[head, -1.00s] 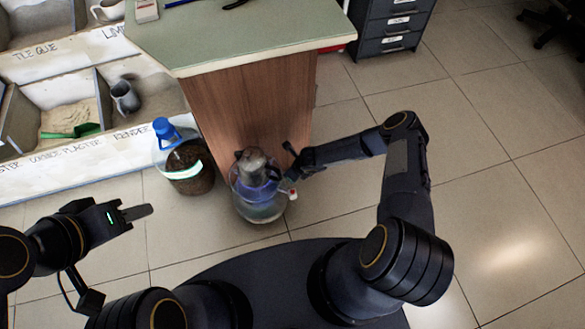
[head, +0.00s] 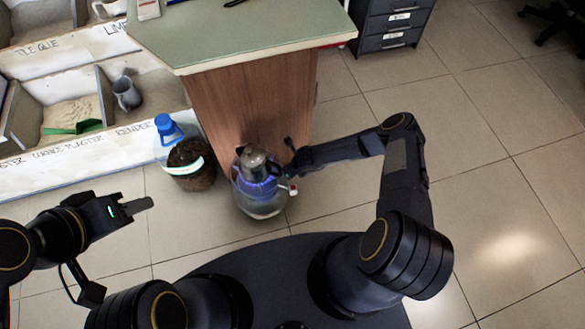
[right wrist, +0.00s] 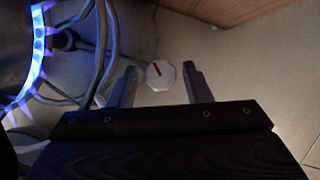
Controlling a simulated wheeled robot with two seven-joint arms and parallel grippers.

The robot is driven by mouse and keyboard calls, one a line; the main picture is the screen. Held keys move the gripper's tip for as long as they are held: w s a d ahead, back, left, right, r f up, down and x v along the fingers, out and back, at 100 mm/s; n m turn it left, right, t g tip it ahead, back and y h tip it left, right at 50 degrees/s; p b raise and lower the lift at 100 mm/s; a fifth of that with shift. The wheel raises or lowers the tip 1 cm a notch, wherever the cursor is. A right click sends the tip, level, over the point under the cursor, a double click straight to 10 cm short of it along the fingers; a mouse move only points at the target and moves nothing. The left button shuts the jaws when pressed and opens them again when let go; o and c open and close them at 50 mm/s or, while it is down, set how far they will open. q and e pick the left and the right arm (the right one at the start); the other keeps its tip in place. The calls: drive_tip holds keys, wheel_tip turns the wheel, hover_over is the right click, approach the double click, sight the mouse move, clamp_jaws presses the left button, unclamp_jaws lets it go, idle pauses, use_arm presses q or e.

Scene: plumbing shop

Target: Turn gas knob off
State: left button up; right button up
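A gas burner (head: 262,206) with a metal pot (head: 253,160) on top stands on the floor against the wooden counter. Blue flames (right wrist: 38,60) burn in a ring at the left of the right wrist view. The gas knob (right wrist: 161,75) is white with a red mark; it also shows at the burner's right side in the head view (head: 293,190). My right gripper (right wrist: 162,85) is open, its two fingers apart with the knob showing between them; I cannot tell whether they touch it.
Material bins (head: 65,115) line the left. Tiled floor (head: 480,180) is clear at the right.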

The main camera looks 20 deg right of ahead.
drive_tip(key=shift+o, duration=0.5)
drive_tip(key=shift+r, duration=0.1)
drive_tip(key=shift+s+d+r, duration=0.1)
drive_tip(key=shift+r, duration=0.2)
drive_tip(key=p+v, duration=0.2)
drive_tip(key=v, duration=0.5)
